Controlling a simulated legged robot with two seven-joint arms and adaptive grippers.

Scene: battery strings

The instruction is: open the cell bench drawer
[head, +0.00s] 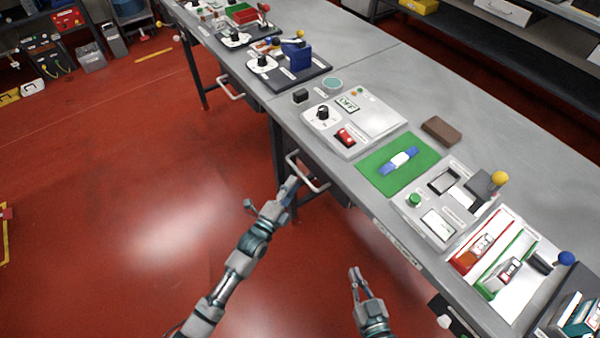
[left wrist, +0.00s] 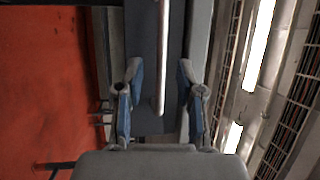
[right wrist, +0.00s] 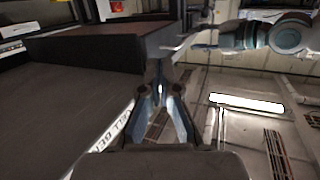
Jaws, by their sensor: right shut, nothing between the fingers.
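The light bar handle (head: 308,184) of a drawer sticks out from the front of the near bench in the head view. My left gripper (head: 291,184) is at the handle's left part. In the left wrist view the pale handle bar (left wrist: 162,60) lies between its fingers (left wrist: 160,85), which stand apart with a gap on both sides. The drawer body is mostly hidden under the bench top, and I cannot tell how far it is out. My right gripper (head: 354,274) is shut and empty, in front of the bench; its fingertips (right wrist: 160,90) converge in the right wrist view.
The bench top (head: 380,75) carries a dial panel (head: 370,118), a green mat (head: 377,177), a brown block (head: 440,130) and further devices. Another handle (head: 230,93) is on the bench farther left. The red floor (head: 120,190) in front is clear.

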